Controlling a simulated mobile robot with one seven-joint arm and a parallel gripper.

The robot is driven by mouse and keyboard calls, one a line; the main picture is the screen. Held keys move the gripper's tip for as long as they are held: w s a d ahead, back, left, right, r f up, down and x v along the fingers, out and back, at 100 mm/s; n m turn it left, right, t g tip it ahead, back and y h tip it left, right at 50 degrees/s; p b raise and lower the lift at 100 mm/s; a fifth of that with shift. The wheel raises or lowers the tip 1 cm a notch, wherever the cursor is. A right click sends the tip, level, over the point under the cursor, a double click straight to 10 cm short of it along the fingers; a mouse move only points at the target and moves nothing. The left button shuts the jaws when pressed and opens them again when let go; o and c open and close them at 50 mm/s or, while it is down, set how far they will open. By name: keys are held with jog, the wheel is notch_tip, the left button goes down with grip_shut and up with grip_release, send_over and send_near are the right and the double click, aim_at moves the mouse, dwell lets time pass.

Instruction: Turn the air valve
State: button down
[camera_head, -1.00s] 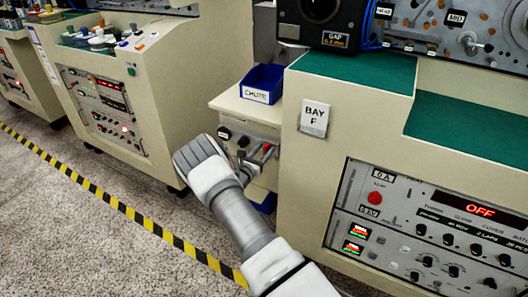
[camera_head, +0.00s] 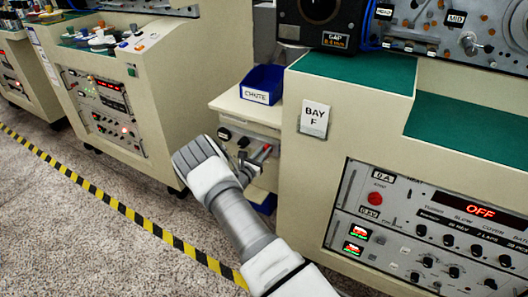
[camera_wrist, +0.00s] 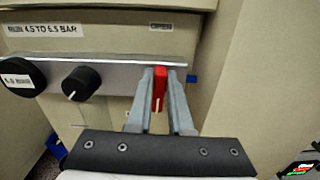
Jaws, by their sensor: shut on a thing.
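The air valve's red handle (camera_wrist: 159,88) stands upright in the wrist view, below a label reading OPEN (camera_wrist: 161,27) at the right end of a metal strip. My gripper (camera_wrist: 160,80) is shut on this handle, with a grey finger on each side. The fingers hide parts of its sides, and its base is hard to make out. In the head view the red handle (camera_head: 263,152) shows as a small patch on the front of the cabinet below the blue chute bin, with my gripper (camera_head: 257,160) at it.
The blue CHUTE bin (camera_head: 262,84) stands above. The large BAY F console (camera_head: 314,118) rises close on the right. Open floor lies to the left.

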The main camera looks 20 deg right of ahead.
jog(key=shift+s+d+f+m+b, duration=0.25)
jog(key=shift+m+b, duration=0.85)
jog(key=shift+m, duration=1.8)
jog(key=shift+s+d+f+m+b, duration=0.15)
jog(key=shift+f+m+b, duration=0.6)
jog(key=shift+m, duration=2.15)
jog(key=shift+s+d+r+m+b, duration=0.25)
jog(key=shift+m+b, duration=1.15)
jog(key=shift+m, duration=1.5)
jog(key=shift+a+f, duration=0.1)
jog(key=shift+f, duration=0.1)
jog(key=c, duration=0.8)
grip_release()
jog(key=shift+a, duration=0.1)
jog(key=p+v, duration=0.3)
jog(key=v, duration=1.4)
jog(key=shift+s+a+p, duration=0.1)
jog(key=shift+s+p, duration=0.1)
jog(key=shift+p, duration=0.1)
